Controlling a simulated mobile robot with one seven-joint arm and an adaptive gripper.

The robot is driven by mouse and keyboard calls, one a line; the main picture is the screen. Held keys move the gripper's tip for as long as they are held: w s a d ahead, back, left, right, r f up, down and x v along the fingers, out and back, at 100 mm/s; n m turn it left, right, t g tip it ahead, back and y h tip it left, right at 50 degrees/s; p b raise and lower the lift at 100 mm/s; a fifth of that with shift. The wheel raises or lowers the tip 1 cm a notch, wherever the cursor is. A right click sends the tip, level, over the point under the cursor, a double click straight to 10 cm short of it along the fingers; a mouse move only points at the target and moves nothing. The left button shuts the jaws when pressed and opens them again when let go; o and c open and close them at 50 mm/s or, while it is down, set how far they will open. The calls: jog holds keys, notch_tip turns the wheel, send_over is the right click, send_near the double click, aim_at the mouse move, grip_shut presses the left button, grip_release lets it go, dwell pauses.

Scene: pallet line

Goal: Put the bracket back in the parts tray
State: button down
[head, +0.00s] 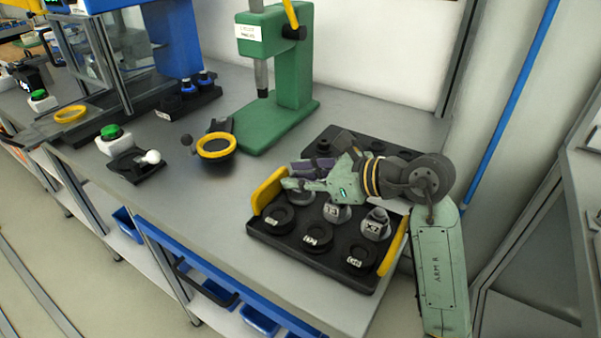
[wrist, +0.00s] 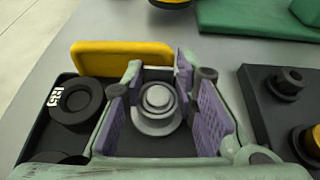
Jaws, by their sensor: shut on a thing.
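The parts tray (head: 300,262) is black with yellow end handles and lies on the bench in the head view. My gripper (head: 297,176) is over its back left corner. In the wrist view, the purple finger pads of my gripper (wrist: 162,108) are on both sides of a grey stepped round part (wrist: 157,103), which I take to be the bracket. My gripper is shut on it. It partly shows below the fingers in the head view (head: 300,197). Its base is low at the tray; I cannot tell whether it is fully seated.
Labelled grey parts (head: 376,224) and black round parts (head: 318,237) fill other places in the tray. A second black tray (head: 325,137) is behind my gripper. A green press (head: 285,105) and a yellow-ringed black dish (head: 216,148) stand farther back. Bare bench lies left of the tray.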

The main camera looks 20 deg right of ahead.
jog(key=shift+f+b, duration=0.35)
jog(key=shift+b, duration=0.05)
jog(key=c, duration=1.3)
grip_release()
jog(key=shift+r, duration=0.15)
jog(key=shift+r+p, duration=0.3)
jog(key=shift+p, duration=0.3)
jog(key=b+v, duration=0.2)
jog(key=v, duration=0.3)
jog(key=b+v, duration=0.2)
jog(key=v, duration=0.3)
jog(key=shift+s+d, duration=0.25)
jog(key=shift+s, duration=0.15)
jog(key=shift+s+d+r, duration=0.25)
jog(key=shift+s, duration=0.1)
